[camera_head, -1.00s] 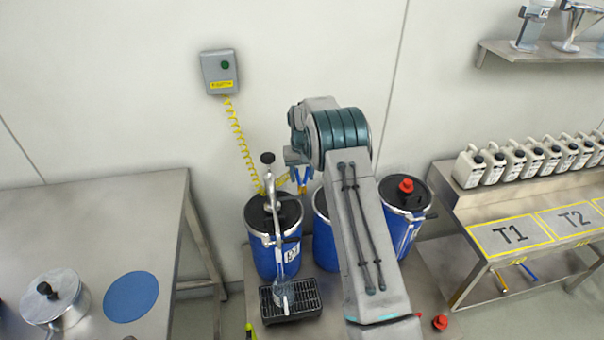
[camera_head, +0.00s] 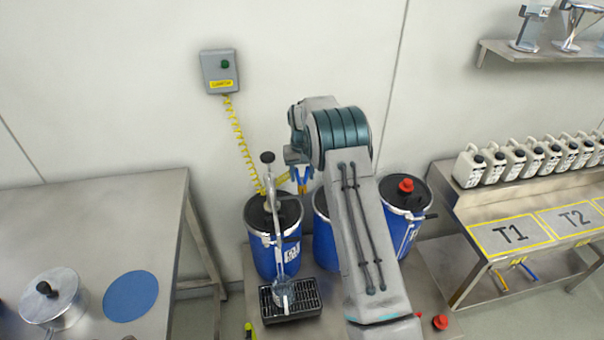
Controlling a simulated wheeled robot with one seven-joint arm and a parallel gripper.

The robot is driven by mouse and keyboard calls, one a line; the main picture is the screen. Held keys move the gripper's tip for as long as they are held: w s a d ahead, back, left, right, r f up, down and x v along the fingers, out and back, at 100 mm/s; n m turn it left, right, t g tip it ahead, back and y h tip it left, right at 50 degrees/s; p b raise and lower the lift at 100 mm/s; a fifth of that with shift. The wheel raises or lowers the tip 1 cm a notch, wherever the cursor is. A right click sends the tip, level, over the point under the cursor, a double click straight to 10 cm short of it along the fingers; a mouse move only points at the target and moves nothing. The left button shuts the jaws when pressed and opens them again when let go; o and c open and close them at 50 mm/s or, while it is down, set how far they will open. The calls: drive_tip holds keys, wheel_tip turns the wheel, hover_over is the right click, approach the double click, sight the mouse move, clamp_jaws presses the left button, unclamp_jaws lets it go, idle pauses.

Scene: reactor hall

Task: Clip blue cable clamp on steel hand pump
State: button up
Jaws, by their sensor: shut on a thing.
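The steel hand pump (camera_head: 276,205) stands upright on the lid of the left blue drum, with a black knob on top and a spout arm reaching toward the front. My gripper (camera_head: 302,187) is just right of the pump's upper body, pointing down and partly hidden by my own arm. It is shut on the blue cable clamp (camera_head: 304,180), which shows only as a small blue patch at the fingers. A yellow cable (camera_head: 239,150) runs from the grey wall box down behind the pump and over toward the clamp. The clamp appears apart from the pump.
Blue drums with black lids (camera_head: 408,193) stand beside and behind my arm. A small clear vessel (camera_head: 283,293) sits on the black drip tray (camera_head: 314,307) below the spout. A steel table (camera_head: 95,235) is at left, a bench with white canisters (camera_head: 470,167) at right.

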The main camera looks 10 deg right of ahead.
drive_tip(key=shift+f+b, duration=0.45)
drive_tip(key=shift+f, duration=0.1)
idle(0.8)
drive_tip(key=o, duration=0.8)
drive_tip(key=shift+o, duration=0.2)
drive_tip(key=shift+r, duration=0.1)
wheel_tip(320, 180, up, 14)
drive_tip(key=b, duration=0.1)
drive_tip(key=shift+b, duration=0.4)
